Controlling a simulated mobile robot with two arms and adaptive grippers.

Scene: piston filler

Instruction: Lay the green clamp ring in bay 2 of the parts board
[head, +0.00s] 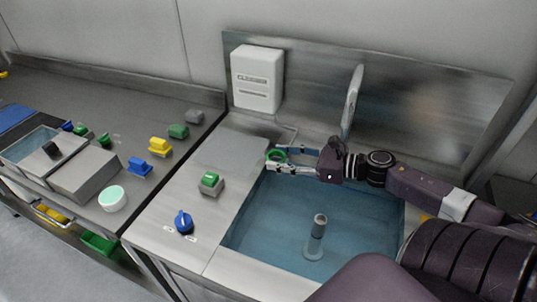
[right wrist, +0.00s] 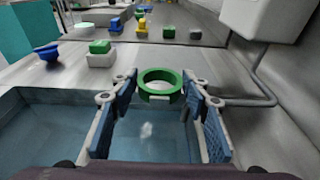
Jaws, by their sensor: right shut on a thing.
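The green clamp ring (head: 271,154) is at the tips of my right gripper (head: 279,160), over the far left corner of the sunken basin. In the right wrist view the ring (right wrist: 146,91) lies roughly flat between the two fingers of the gripper (right wrist: 158,90), which is shut on it. The blue-padded fingers stand on either side of the ring, and its hole is open to view. I cannot make out a parts board with marked bays; a flat pale plate (head: 229,150) lies on the steel counter left of the ring. My left gripper is not in view.
A green-and-grey block (head: 210,184) and a blue knob (head: 184,221) stand on the counter. A clear cylinder (head: 315,238) stands in the basin (head: 270,215). A white box (head: 257,78) is on the back panel. Coloured blocks, including a yellow one (head: 159,146), stand on the left bench.

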